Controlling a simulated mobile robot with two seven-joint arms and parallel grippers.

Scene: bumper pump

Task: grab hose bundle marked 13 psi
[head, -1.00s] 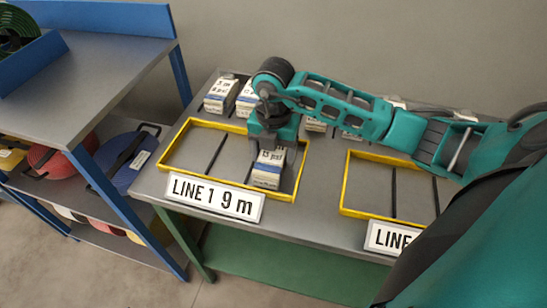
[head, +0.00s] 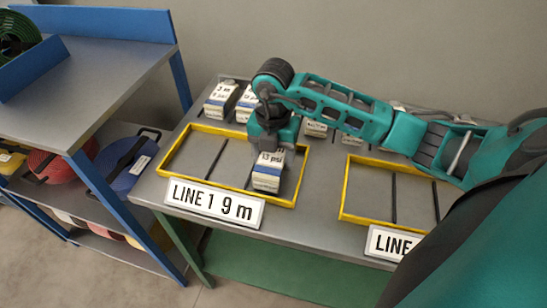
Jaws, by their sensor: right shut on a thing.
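The box marked 13 psi (head: 267,180), white with a dark blue band, is at the right compartment of the left yellow-rimmed tray (head: 174,146), behind the LINE 1 9 m sign (head: 213,204). My right gripper (head: 270,148) points down over the box's far end and is shut on it. The fingertips are hidden behind the box and gripper body. I cannot tell whether the box touches the tray floor. The tray's left compartment looks empty. My left gripper is not in view.
More white boxes (head: 221,98) stand along the table's back, some partly behind my right arm. A second yellow tray (head: 345,188) lies to the right, its visible part empty. A blue-framed shelf (head: 85,75) with coloured reels (head: 127,162) stands at the left.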

